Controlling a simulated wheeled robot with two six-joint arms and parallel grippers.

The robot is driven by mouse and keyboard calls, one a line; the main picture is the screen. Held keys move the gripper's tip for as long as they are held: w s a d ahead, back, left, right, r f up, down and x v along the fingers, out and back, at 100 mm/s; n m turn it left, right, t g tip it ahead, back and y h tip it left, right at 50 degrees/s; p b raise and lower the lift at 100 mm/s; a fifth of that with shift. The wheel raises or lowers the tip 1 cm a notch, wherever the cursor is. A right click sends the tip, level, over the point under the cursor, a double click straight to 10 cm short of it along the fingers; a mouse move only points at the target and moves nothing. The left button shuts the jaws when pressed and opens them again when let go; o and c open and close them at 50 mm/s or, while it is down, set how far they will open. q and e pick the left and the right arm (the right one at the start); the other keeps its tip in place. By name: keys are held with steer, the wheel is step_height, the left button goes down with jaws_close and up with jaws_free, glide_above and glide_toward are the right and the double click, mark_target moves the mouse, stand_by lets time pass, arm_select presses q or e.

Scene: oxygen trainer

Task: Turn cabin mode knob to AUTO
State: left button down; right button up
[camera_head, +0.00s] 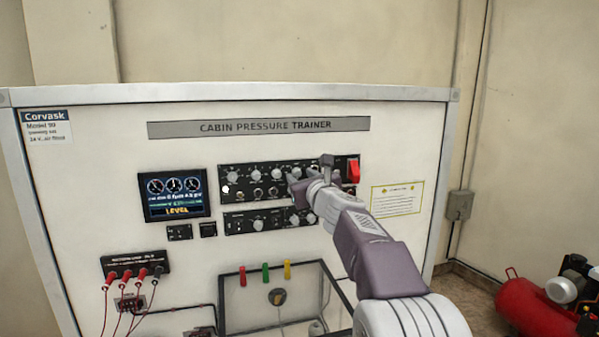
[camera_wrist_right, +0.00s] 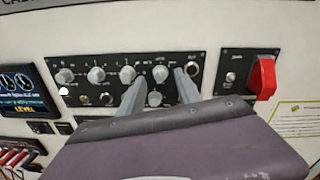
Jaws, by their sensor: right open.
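The black upper control panel (camera_head: 238,192) on the white trainer board carries rows of grey knobs; it also shows in the right wrist view (camera_wrist_right: 120,62). The knob labels are too small to read, so I cannot tell which is the cabin mode knob. My right gripper (camera_head: 309,173) is open in front of this panel's right part. In the right wrist view its fingers (camera_wrist_right: 160,84) stand apart, with an upper knob (camera_wrist_right: 160,73) and a lower knob (camera_wrist_right: 155,98) showing between them. I cannot tell whether either finger touches a knob. My left gripper is not in view.
A red switch cover (camera_head: 353,171) sits right of the gripper. A second black panel (camera_head: 240,222) lies below. A screen reading LEVEL (camera_head: 174,195) and red-cabled jacks (camera_head: 127,273) are at left. A red compressor tank (camera_head: 535,308) stands on the floor at right.

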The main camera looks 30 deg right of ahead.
steer(key=shift+x, duration=1)
steer(key=shift+s+a+r, duration=0.1)
steer(key=shift+s+r, duration=0.2)
steer(key=shift+s, duration=0.35)
steer(key=shift+w+f, duration=0.2)
steer(key=shift+w, duration=0.15)
jaws_close()
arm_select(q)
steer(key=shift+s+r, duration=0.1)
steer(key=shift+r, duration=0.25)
